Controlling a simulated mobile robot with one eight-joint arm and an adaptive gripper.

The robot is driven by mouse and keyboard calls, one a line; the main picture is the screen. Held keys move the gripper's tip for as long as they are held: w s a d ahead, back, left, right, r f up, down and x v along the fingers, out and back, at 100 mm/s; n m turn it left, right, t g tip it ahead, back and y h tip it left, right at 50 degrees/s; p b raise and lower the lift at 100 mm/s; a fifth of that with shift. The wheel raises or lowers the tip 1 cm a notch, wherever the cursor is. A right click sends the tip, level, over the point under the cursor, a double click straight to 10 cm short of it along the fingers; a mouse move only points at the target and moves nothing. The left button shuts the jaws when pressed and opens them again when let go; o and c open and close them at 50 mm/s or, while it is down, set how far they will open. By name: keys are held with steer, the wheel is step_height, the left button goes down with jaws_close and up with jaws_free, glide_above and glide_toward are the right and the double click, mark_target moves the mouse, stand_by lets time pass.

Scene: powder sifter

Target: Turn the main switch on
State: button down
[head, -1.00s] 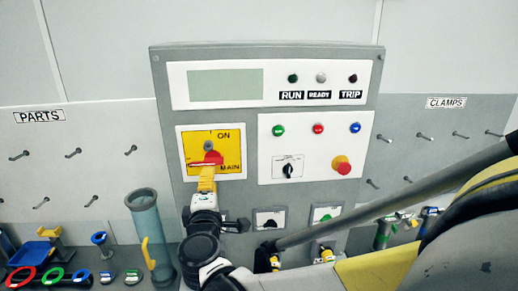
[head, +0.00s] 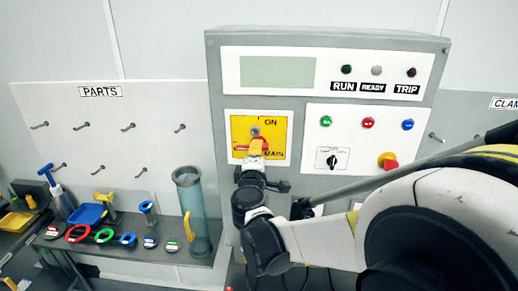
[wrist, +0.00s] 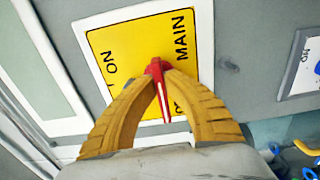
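The main switch is a red handle (head: 264,139) on a yellow plate (head: 240,125) marked ON and MAIN, on the grey panel's left side. In the wrist view the red handle (wrist: 162,98) with a white line stands out from the yellow plate (wrist: 130,45). My gripper (head: 257,147) is at the handle, its yellow fingers closing in from both sides. In the wrist view the fingertips of my gripper (wrist: 159,72) meet at the handle with no clear gap. The fingers hide the lower part of the plate, so the handle's exact setting is hard to read.
Right of the switch is a white plate with green, red and blue buttons, a black selector (head: 332,160) and a red stop button (head: 388,160). A clear cylinder (head: 192,212) and coloured rings stand on the shelf at left. My arm covers the lower right.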

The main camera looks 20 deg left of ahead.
steer(key=shift+b, duration=0.3)
steer(key=m+b, duration=0.3)
steer(key=m, duration=0.1)
steer(key=shift+f, duration=0.15)
steer(key=m+b, duration=0.3)
steer(key=m, duration=0.2)
steer(key=m+b, duration=0.2)
steer(key=m, duration=0.2)
steer(key=shift+m, duration=0.4)
steer(key=shift+m+b, duration=0.75)
steer(key=shift+m, duration=1.25)
steer(key=shift+r, duration=0.2)
steer(key=c, duration=1.8)
jaws_free()
steer(key=shift+o, duration=0.2)
